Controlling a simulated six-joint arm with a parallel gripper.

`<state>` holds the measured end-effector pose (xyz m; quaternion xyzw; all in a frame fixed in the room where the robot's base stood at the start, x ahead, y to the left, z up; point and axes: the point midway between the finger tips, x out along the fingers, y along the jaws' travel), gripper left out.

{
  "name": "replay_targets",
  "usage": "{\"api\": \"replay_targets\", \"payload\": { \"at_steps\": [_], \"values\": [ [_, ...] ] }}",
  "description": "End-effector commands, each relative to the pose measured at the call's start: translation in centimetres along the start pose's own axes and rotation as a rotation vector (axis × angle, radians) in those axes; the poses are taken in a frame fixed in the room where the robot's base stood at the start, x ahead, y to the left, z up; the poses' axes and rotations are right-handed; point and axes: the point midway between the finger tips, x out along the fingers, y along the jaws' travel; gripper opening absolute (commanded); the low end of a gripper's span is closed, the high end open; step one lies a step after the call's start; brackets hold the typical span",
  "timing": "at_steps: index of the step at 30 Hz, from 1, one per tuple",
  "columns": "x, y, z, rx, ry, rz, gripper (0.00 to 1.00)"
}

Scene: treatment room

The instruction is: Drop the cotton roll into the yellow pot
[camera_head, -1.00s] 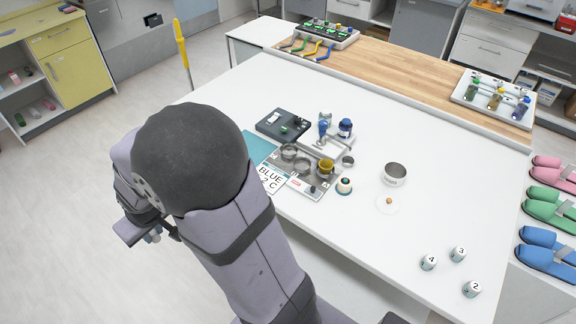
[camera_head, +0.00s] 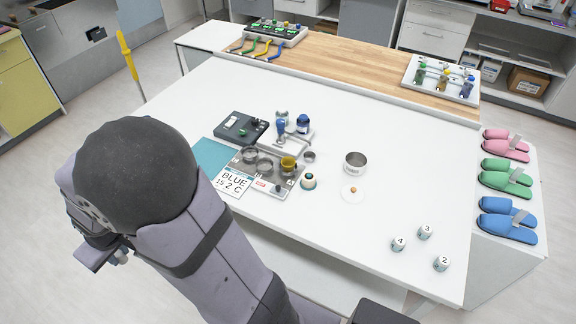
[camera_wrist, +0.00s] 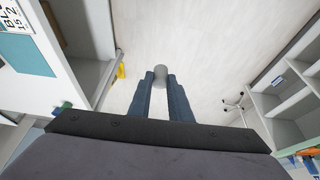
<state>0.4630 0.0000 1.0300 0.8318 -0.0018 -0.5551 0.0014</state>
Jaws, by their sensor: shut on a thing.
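The yellow pot (camera_head: 288,163) stands on a grey tray (camera_head: 262,184) near the middle of the white table, next to several clear glass rings or dishes. My gripper (camera_wrist: 160,82) is shut on a pale cylinder, the cotton roll (camera_wrist: 161,74), held at the fingertips. Behind it in the wrist view is only pale floor, so it is off the table's edge. In the head view my gripper (camera_head: 120,256) is at the lower left, mostly hidden by my arm, and the roll cannot be made out there. The pot lies to its upper right.
A metal bowl (camera_head: 355,163), a white disc with an orange knob (camera_head: 353,192) and a small round jar (camera_head: 308,181) stand right of the tray. A blue-capped bottle (camera_head: 303,124) stands behind. Numbered jars (camera_head: 425,232) are at front right.

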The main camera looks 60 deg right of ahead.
Motion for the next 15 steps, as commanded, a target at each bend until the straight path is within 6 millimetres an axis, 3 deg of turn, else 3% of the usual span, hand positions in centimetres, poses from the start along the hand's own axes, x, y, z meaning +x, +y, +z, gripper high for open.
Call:
{"api": "replay_targets", "payload": {
  "at_steps": [5, 8, 11, 15],
  "values": [
    [0.1, 0.9, -0.6, 0.016, -0.001, 0.008, 0.00],
    [0.3, 2.5, -1.4, 0.041, -0.002, 0.020, 0.00],
    [0.7, 5.0, -2.6, 0.079, -0.005, 0.039, 0.00],
    [1.1, 10.1, -4.3, 0.148, -0.010, 0.072, 0.00]
  ]
}}
